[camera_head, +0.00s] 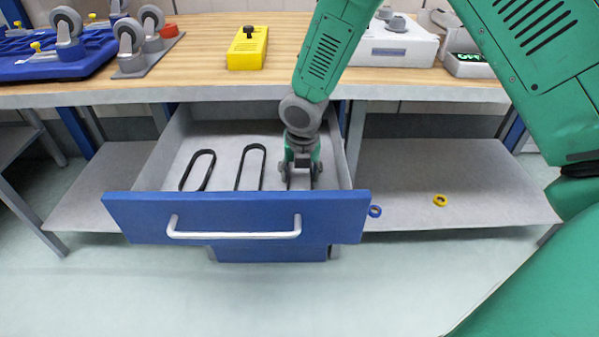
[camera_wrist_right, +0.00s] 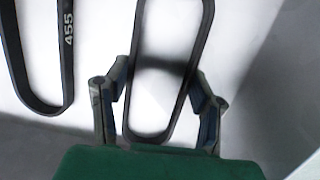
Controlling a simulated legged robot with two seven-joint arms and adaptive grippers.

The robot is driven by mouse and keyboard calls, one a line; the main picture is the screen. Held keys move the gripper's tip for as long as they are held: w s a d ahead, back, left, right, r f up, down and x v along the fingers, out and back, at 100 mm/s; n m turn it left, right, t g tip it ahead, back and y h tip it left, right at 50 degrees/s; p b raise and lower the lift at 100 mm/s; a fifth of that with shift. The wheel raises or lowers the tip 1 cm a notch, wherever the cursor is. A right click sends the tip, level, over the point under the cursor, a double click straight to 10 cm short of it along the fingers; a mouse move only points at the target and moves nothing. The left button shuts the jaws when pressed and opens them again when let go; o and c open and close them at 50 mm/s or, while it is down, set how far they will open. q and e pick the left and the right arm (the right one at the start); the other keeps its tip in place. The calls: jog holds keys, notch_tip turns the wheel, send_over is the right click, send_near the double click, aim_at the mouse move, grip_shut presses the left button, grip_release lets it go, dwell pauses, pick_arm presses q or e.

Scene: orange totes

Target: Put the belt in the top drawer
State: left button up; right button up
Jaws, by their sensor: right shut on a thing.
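The top drawer (camera_head: 236,210) is blue-fronted and pulled open under the workbench. My right gripper (camera_head: 303,178) reaches down inside it, near its right wall. In the right wrist view the gripper (camera_wrist_right: 158,82) has its fingers on both sides of a black looped belt (camera_wrist_right: 199,42) and is shut on it. This belt is over the pale drawer floor; whether it touches the floor I cannot tell. In the head view the gripper mostly hides it. Two other black belts lie in the drawer to the left, one at far left (camera_head: 188,170) and one in the middle (camera_head: 240,165). My left gripper is out of view.
The wooden benchtop (camera_head: 205,80) overhangs the drawer's back. On it are a yellow box (camera_head: 247,52), grey casters (camera_head: 130,45), a blue tray (camera_head: 60,68) and a white box (camera_head: 392,50). A lower shelf (camera_head: 470,190) at right holds a yellow ring (camera_head: 440,200) and blue ring (camera_head: 375,211).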

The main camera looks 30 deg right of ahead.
jog(key=shift+s+d+f, duration=0.1)
jog(key=shift+d+f, duration=0.15)
jog(key=shift+s+a+f, duration=0.1)
jog(key=shift+s+f, duration=0.1)
jog(key=o, duration=1.3)
jog(key=shift+o, duration=1.2)
jog(key=shift+w+f, duration=0.1)
jog(key=shift+w+r, duration=0.15)
jog(key=shift+r, duration=0.05)
jog(key=shift+r+p, duration=3.5)
jog(key=shift+p, duration=0.7)
